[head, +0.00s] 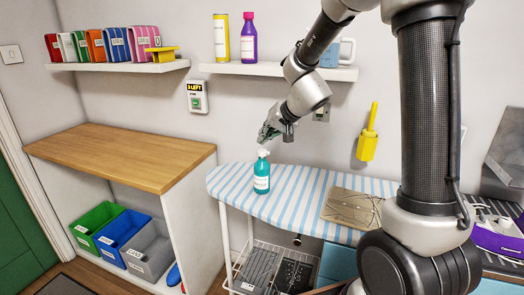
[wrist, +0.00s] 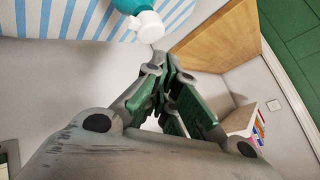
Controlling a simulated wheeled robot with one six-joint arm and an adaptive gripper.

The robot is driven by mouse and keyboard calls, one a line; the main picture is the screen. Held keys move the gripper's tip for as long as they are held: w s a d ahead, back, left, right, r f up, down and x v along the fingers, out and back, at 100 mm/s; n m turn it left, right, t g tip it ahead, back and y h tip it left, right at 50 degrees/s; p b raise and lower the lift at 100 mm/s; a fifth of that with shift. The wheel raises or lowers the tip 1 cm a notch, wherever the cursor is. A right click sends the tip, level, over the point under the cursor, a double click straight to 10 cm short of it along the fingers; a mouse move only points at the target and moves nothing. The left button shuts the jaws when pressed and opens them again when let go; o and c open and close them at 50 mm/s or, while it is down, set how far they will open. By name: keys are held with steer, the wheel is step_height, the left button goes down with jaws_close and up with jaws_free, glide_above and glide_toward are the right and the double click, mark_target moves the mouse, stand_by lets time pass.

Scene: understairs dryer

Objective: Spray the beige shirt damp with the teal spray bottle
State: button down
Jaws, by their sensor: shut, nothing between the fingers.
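The teal spray bottle (head: 261,180) with a white spray head stands upright near the left end of the blue-and-white striped ironing board (head: 290,190). The beige shirt (head: 350,207) lies flat and folded on the board, to the right of the bottle. My gripper (head: 266,136) is just above the bottle's spray head, shut and empty. In the wrist view my gripper's fingers (wrist: 168,72) are in the middle, and the bottle's white head (wrist: 146,26) shows at the top edge, apart from them. Most of the bottle is cut off there.
A wooden-topped counter (head: 130,155) stands at left, with green, blue and grey bins below. A wall shelf (head: 275,70) above holds a yellow can and a purple bottle. A yellow holder (head: 367,147) hangs on the wall behind the board. A wire basket (head: 272,268) sits under the board.

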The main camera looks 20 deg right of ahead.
mark_target(264, 149)
steer(key=shift+r, duration=2.25)
steer(key=s+d+f+n+g, duration=0.1)
steer(key=s+f+g, duration=0.1)
steer(key=s, duration=0.5)
steer(key=s+d+f+g, duration=0.1)
steer(key=s+d+g, duration=0.15)
steer(key=s, duration=0.45)
steer(key=s+d+r+h, duration=0.1)
steer(key=s+d+r, duration=0.1)
steer(key=s, duration=0.5)
steer(key=s+d+r+n+h, duration=0.1)
steer(key=s+d+r+h, duration=0.1)
steer(key=s+d, duration=0.3)
steer(key=s+d+r+n+h, duration=0.1)
steer(key=s+d+r, duration=0.1)
steer(key=s, duration=0.6)
steer(key=shift+s+d+r+t+h, duration=0.3)
steer(key=shift+d+r+t, duration=0.15)
steer(key=shift+d, duration=0.3)
steer(key=shift+w+a, duration=0.1)
